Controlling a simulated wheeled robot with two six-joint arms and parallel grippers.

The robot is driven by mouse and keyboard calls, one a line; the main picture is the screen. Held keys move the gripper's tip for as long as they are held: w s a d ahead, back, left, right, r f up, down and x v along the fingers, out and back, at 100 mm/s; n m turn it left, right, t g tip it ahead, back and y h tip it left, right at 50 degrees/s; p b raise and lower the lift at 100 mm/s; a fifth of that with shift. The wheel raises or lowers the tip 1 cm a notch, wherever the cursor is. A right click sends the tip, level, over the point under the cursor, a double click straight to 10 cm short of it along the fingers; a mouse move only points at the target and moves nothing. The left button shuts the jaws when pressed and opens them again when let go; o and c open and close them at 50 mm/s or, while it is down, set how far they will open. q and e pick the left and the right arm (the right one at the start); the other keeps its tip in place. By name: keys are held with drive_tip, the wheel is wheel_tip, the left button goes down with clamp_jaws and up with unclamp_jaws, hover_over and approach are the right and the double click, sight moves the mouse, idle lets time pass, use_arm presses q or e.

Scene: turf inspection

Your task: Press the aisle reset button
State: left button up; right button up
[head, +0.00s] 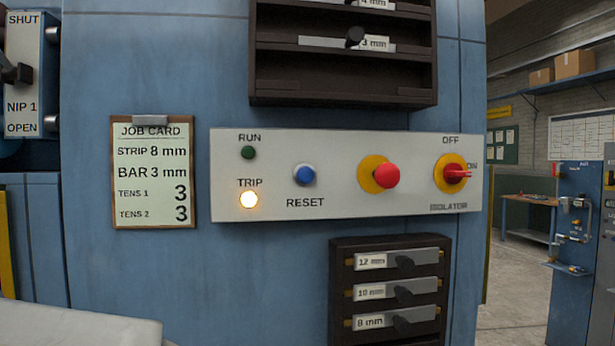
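A blue round button (304,174) sits above the label RESET on a pale control panel (330,142) fixed to a blue machine face. No label in view says aisle, so I cannot tell whether this is the aisle reset button. On the same panel, the TRIP lamp (249,199) glows and the green RUN lamp (249,153) looks unlit. To the right are a red mushroom button (386,175) on a yellow disc and a red isolator knob (452,173) whose handle points towards ON. Neither of my grippers is in view.
A job card (153,218) hangs left of the panel. A dark rack (343,93) is above and another rack (341,285) with labelled bars is below. A NIP 1 lever (18,73) is at far left. Open floor (515,290) shows at right.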

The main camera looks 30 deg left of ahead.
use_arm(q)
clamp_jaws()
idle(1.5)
